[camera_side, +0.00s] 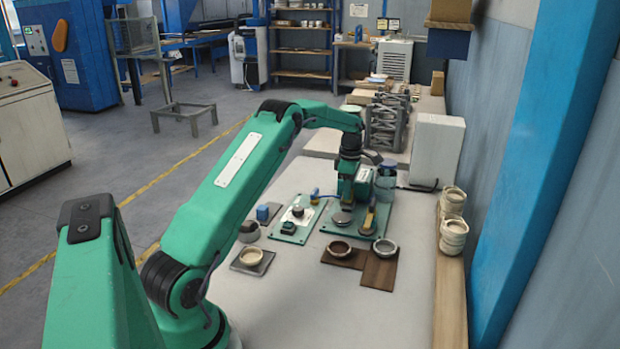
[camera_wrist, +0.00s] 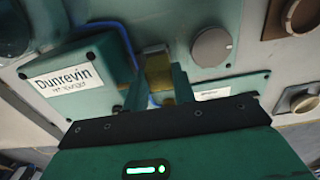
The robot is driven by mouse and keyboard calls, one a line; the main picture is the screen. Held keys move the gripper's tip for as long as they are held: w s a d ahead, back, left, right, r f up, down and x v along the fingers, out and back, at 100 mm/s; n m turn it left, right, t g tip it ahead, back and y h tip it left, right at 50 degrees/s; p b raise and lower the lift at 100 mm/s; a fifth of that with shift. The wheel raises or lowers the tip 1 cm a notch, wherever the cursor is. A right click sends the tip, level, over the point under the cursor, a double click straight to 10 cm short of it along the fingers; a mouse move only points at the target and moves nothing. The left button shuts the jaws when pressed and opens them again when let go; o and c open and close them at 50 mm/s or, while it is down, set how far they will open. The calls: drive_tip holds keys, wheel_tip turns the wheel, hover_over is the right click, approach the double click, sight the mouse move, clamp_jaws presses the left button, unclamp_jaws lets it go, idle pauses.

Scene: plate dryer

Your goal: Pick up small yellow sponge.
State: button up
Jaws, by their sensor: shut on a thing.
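In the wrist view, the small yellow sponge (camera_wrist: 158,70) is a dull yellow block between the green fingers of my gripper (camera_wrist: 156,88). The gripper is shut on it, and the fingers hide part of its sides. In the side view, my gripper (camera_side: 350,200) is low over the far part of the light table, among the teal plates. An upright yellow-orange piece (camera_side: 369,220) shows just right of it there; I cannot tell whether this is the same sponge.
A teal box labelled "Dunrevin" (camera_wrist: 75,80) and a blue cable (camera_wrist: 128,45) are close left of the fingers. A round grey knob (camera_wrist: 211,47) is to the right. Bowls on dark boards (camera_side: 345,255) stand nearer. The table's near part is clear.

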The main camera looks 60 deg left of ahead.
wheel_tip(320, 180, up, 3)
drive_tip(key=shift+r, duration=0.15)
drive_tip(key=d+r, duration=0.2)
drive_tip(key=d, duration=0.2)
drive_tip(key=d+r, duration=0.2)
drive_tip(key=d, duration=0.1)
drive_tip(key=d+r, duration=0.2)
drive_tip(key=d, duration=0.2)
drive_tip(key=shift+d+r, duration=0.3)
drive_tip(key=shift+d, duration=0.05)
drive_tip(key=shift+a, duration=0.1)
